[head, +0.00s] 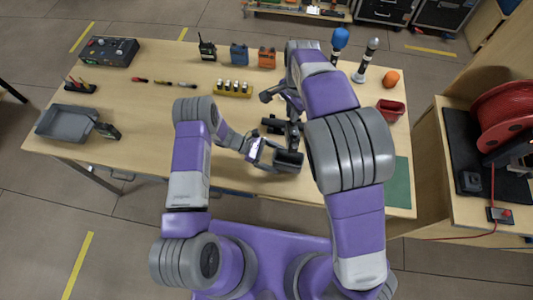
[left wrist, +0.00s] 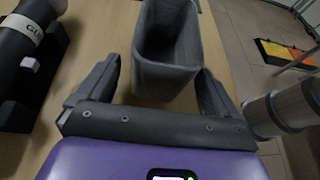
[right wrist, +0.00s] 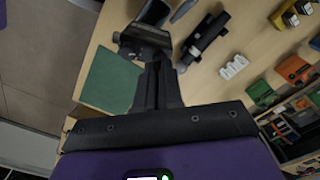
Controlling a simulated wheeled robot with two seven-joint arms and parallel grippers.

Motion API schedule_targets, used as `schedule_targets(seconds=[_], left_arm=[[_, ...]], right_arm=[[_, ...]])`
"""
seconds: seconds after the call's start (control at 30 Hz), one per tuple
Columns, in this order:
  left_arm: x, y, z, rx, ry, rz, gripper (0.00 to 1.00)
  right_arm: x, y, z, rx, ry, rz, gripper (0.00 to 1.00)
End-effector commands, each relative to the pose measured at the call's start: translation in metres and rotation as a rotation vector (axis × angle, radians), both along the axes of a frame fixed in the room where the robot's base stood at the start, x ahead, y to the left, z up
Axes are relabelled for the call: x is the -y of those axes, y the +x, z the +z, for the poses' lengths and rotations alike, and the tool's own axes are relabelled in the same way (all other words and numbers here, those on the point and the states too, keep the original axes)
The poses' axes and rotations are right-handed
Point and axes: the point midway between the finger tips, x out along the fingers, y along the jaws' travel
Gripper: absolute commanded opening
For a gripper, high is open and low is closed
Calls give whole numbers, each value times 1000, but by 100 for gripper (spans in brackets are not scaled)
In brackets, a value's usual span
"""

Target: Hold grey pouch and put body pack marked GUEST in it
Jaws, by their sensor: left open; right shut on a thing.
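The grey pouch (left wrist: 165,75) stands open end up between the spread fingers of my left gripper (left wrist: 150,88); it looks empty. In the head view the pouch (head: 288,161) is just right of my left gripper (head: 267,153), near the table's front edge. My right gripper (right wrist: 158,68) is shut on a dark thing (right wrist: 143,38), apparently the body pack; I cannot read any mark on it. In the head view my right gripper (head: 294,130) is just behind the pouch, partly hidden by its arm.
A dark cylinder (left wrist: 20,38) with a white label starting "GU" lies in a black rest beside the pouch. A yellow battery block (head: 232,90) and blue and orange boxes (head: 267,57) stand behind. A grey tray (head: 70,123) is far left, a green mat (head: 400,185) right.

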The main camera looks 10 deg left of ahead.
Motion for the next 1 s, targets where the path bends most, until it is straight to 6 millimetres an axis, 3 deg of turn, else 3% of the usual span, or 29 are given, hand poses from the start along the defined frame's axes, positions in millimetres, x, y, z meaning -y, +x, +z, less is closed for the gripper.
schedule_targets(seconds=[0.3,0.67,0.87,1.0], left_arm=[[3,-1,-1,1,0,-1,94],[3,0,-1,0,0,-1,40],[3,0,-1,0,0,-1,39],[3,0,-1,0,0,-1,39]], right_arm=[[0,0,0,1,1,0,0],[0,0,0,1,1,0,0],[-1,-1,-1,-1,-1,58,0],[-4,-5,-7,-3,-1,241,0]])
